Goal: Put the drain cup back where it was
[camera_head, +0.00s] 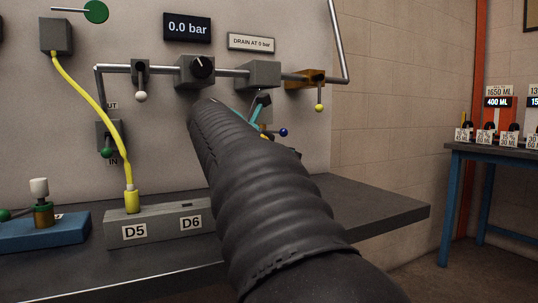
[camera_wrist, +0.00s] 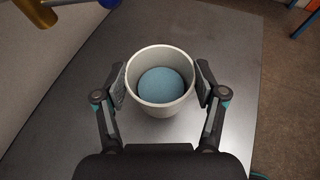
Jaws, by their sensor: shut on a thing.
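The drain cup (camera_wrist: 161,55) is a white round cup with a blue round surface inside, seen from above in the wrist view. My gripper (camera_wrist: 162,88) is shut on it, one finger pad against each side. The cup looks upright over the grey bench top (camera_wrist: 235,60). I cannot tell whether its base touches the bench. In the head view my dark arm hides the cup and most of the gripper.
The wall panel carries a 0.0 bar display (camera_head: 187,27), a pipe with valves and a yellow hose (camera_head: 85,90). A D5/D6 block (camera_head: 160,225) and a blue block (camera_head: 42,232) stand on the bench. A blue-legged table (camera_head: 449,205) stands at right.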

